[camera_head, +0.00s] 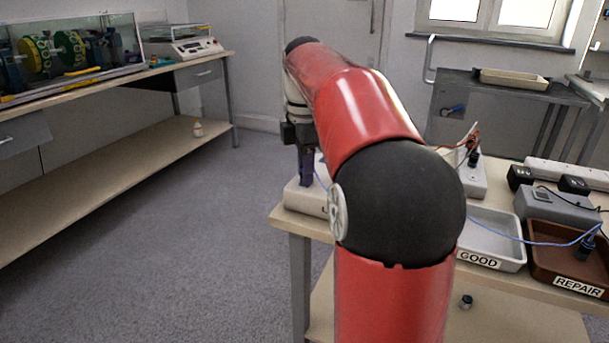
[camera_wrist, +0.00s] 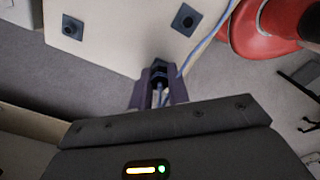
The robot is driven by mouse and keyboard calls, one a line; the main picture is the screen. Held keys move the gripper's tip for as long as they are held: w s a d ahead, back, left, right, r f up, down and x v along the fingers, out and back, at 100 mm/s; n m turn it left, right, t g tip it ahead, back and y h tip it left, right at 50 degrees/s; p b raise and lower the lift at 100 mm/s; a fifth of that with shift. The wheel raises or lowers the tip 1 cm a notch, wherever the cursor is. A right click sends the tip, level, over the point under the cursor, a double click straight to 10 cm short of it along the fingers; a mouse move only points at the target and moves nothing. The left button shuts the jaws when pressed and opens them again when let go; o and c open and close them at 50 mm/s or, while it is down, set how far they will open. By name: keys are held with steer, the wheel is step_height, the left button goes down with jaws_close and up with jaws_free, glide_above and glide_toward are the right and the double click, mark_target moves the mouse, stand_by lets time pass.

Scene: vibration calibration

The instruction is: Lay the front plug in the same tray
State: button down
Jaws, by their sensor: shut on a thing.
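My gripper (camera_wrist: 159,92), with purple fingers, is shut on a dark plug (camera_wrist: 160,67) in the wrist view. A blue cable (camera_wrist: 192,58) runs from beside it. The plug is at the edge of a pale box (camera_wrist: 118,30) with dark square sockets; I cannot tell whether it touches the box. In the head view my gripper (camera_head: 307,165) is over the pale box (camera_head: 300,196) at the table's left end, and the plug is not clear there. Another dark plug (camera_head: 584,250) with a blue cable lies in the brown REPAIR tray (camera_head: 541,272). The grey GOOD tray (camera_head: 513,262) looks empty where visible.
A grey box (camera_head: 556,208), black adapters (camera_head: 520,177) and a white power strip (camera_head: 570,174) stand behind the trays. My arm hides the table's middle. A bench (camera_head: 110,85) stands at left. A small dark object (camera_head: 466,301) is on the lower shelf.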

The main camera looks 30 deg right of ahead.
steer(key=shift+n, duration=0.3)
steer(key=shift+n+p, duration=0.7)
steer(key=shift+n, duration=1)
steer(key=shift+n, duration=0.4)
steer(key=shift+n+p, duration=0.35)
steer(key=shift+n, duration=0.35)
steer(key=shift+n, duration=1)
steer(key=shift+r, duration=0.8)
